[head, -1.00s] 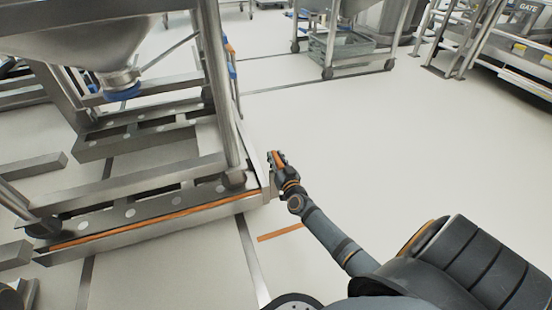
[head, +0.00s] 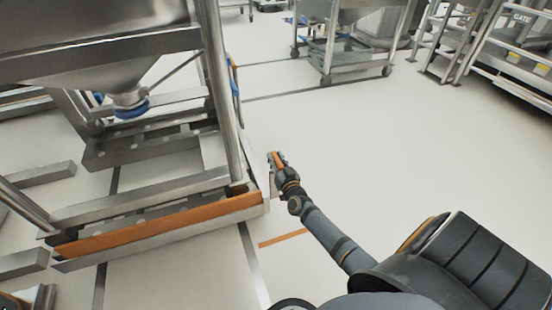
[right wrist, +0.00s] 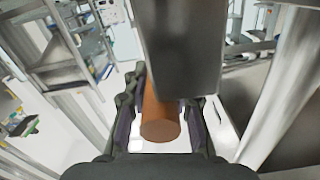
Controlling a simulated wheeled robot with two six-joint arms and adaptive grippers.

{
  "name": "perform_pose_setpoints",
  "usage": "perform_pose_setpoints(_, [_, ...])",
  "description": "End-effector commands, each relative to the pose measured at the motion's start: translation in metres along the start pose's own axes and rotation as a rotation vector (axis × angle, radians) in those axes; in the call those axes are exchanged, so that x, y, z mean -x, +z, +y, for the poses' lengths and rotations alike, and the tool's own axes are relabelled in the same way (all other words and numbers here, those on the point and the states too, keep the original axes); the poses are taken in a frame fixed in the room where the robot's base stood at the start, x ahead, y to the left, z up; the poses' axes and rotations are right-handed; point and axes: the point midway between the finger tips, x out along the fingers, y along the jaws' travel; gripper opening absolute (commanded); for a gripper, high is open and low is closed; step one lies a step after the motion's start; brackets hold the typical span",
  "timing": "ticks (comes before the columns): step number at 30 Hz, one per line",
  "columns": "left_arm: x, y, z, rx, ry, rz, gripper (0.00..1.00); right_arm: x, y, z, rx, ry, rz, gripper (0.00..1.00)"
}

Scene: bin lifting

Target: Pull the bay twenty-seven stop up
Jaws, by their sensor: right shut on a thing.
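The bay's stop (head: 155,227) is a long orange bar along the near edge of the steel floor frame at the left in the head view. It stands raised, with its broad orange face showing. My right gripper (head: 278,161) is just right of the frame's right end. It is shut on an orange-brown round handle (right wrist: 160,122), which shows between the fingers in the right wrist view. A grey part above partly hides the handle there. I cannot read a bay number.
A steel hopper bin (head: 100,65) on a legged frame stands over the bay, its front leg close to my right gripper. An orange floor strip (head: 283,238) lies near my arm. The pale floor (head: 370,150) to the right is clear.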

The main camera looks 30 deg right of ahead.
Motion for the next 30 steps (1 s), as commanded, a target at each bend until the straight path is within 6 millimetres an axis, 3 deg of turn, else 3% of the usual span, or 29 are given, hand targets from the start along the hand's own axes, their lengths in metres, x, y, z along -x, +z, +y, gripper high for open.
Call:
perform_pose_setpoints(3, [0.0,0.0,0.0,0.0,0.0,0.0,0.4,-0.002,-0.005,-0.001,0.0,-0.001,0.011,0.0])
perform_pose_setpoints(4, [0.0,0.0,0.0,0.0,0.0,0.0,0.4,-0.002,-0.005,-0.001,0.0,-0.001,0.012,0.27])
perform_pose_setpoints(9, [0.0,0.0,0.0,0.0,0.0,0.0,0.4,-0.001,-0.004,-0.001,0.0,-0.001,0.009,0.49])
perform_pose_setpoints(20, [0.0,0.0,-0.001,0.0,-0.003,0.001,0.4,0.006,-0.001,0.0,0.0,-0.001,0.005,0.49])
perform_pose_setpoints(30, [0.0,0.0,0.0,0.0,-0.001,0.0,0.4,0.083,0.0,0.0,0.001,-0.001,0.003,0.49])
